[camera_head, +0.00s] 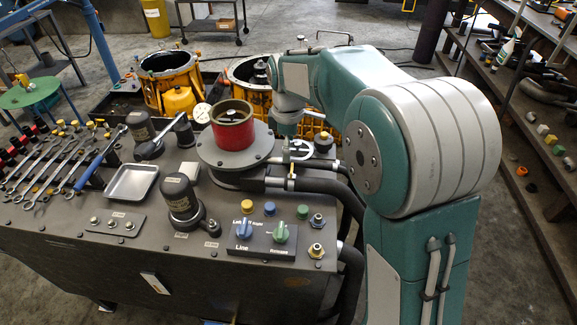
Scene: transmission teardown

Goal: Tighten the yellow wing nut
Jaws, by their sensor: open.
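A small yellow piece (291,182) sits by the pipes just right of the red cylinder; it may be the yellow wing nut, but its wings are too small to make out. My arm reaches over the bench from the right, with its wrist pointing down. My gripper (292,150) is small and partly lost among pale curved parts below the wrist, above that yellow piece. It appears open, with nothing visible held. Whether it touches anything cannot be told.
The red cylinder (232,126) stands on a round grey flange close left of my wrist. Black hoses (340,190) curve along the right bench edge. A control panel (262,238) with knobs lies in front. A metal tray (131,182) and several wrenches lie left. Orange housings (168,82) stand behind.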

